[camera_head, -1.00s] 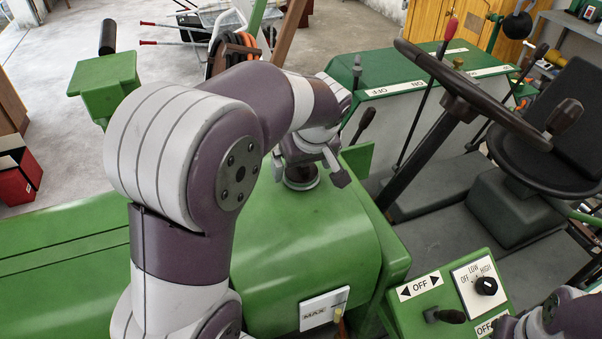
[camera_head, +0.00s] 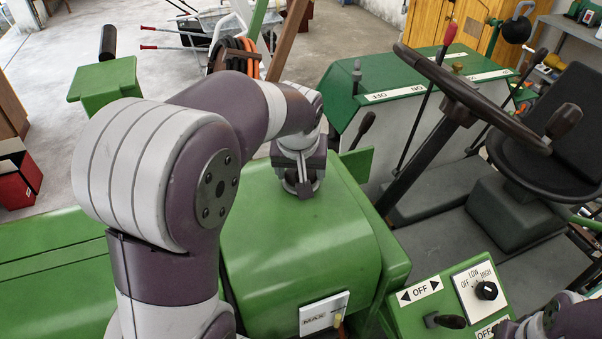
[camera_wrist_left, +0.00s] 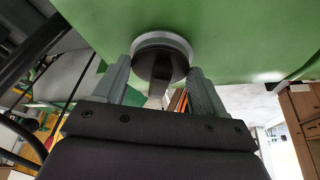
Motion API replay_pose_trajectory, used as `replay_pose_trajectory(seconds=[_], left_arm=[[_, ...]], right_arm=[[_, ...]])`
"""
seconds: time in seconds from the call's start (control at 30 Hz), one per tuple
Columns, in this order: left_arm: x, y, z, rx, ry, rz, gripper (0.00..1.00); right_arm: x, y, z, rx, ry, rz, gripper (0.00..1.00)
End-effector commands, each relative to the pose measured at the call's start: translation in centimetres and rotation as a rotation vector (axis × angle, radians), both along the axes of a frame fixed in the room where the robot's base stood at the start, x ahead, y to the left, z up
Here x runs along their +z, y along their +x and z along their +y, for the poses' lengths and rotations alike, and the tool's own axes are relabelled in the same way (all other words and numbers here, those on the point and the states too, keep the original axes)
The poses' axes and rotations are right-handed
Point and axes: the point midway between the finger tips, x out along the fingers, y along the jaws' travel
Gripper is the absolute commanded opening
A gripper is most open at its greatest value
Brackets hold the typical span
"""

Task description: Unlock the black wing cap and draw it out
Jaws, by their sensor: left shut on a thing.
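The black wing cap (camera_wrist_left: 160,66) shows in the left wrist view as a dark round body with a lighter wing pointing toward my gripper. A silver ring (camera_wrist_left: 162,40) surrounds its base at the green hood (camera_wrist_left: 230,50). My left gripper (camera_wrist_left: 162,88) has one finger on each side of the cap's wing and is shut on it. In the head view my left gripper (camera_head: 300,188) points down onto the top of the green hood (camera_head: 300,240) and largely hides the cap. Whether the cap has lifted from its seat cannot be told. My right gripper is out of view.
The steering wheel (camera_head: 470,97) and green-topped console (camera_head: 400,95) stand to the right of the hood. A switch panel (camera_head: 440,302) is at the lower right, and a white MAX label (camera_head: 323,313) is on the hood's near side. The hood's top around my gripper is clear.

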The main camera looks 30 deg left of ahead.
Motion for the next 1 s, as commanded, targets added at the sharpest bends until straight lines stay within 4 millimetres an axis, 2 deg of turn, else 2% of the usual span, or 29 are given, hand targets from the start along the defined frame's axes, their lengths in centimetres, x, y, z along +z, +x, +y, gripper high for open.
replay_pose_trajectory(seconds=[0.13,1.0], left_arm=[[0.0,-0.1,0.3,-0.194,0.0,-0.003,0.0],[2.6,-0.1,0.2,-0.192,0.002,0.003,0.0]], right_arm=[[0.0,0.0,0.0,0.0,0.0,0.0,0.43],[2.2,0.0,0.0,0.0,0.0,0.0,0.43]])
